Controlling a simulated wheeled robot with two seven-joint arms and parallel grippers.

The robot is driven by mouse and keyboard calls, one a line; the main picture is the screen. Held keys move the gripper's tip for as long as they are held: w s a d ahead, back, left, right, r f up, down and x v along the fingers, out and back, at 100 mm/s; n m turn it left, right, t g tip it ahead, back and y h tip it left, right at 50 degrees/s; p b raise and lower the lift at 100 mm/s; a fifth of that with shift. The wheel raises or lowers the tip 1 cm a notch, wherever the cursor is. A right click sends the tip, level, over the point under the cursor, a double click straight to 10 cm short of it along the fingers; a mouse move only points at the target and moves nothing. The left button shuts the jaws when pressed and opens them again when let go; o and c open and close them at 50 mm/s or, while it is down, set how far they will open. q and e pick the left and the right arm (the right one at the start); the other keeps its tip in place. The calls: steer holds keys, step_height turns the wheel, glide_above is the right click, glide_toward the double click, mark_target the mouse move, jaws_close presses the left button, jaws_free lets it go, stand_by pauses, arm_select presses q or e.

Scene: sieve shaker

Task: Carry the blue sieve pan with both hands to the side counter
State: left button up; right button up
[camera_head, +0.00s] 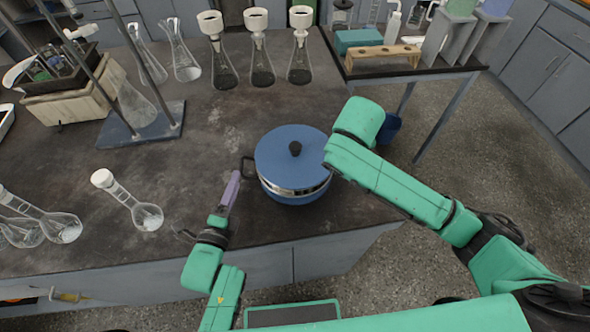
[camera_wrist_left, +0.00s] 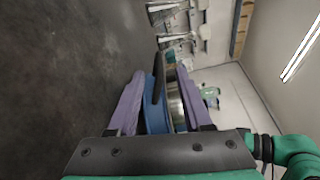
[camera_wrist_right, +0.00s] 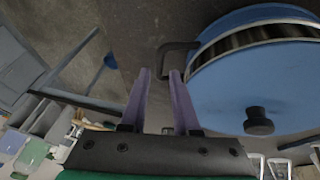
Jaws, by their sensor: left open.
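The blue sieve pan (camera_head: 290,158) stands upright on the dark bench near its front edge, with a blue lid, a black knob and a silver band. My left gripper (camera_head: 234,182) is open beside the pan's left handle (camera_head: 248,167). In the left wrist view this handle (camera_wrist_left: 159,78) appears between the purple fingers. My right gripper (camera_wrist_right: 161,72) is open and empty, its fingertips just short of the pan's other black handle (camera_wrist_right: 174,56). In the head view my right arm hides this handle and the right fingers.
Several flasks, including one (camera_head: 146,216) left of the pan, and a metal stand (camera_head: 130,138) occupy the bench.

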mark_target(241, 166)
arm_select(q)
steer(key=x, duration=0.6)
steer(key=shift+w, duration=0.25)
arm_select(e)
steer(key=x, duration=0.6)
steer(key=shift+w+f, duration=0.2)
arm_select(q)
steer(key=c, duration=0.5)
arm_select(e)
jaws_close()
arm_select(q)
jaws_close()
arm_select(e)
steer(key=shift+d, duration=0.1)
steer(key=shift+r, duration=0.15)
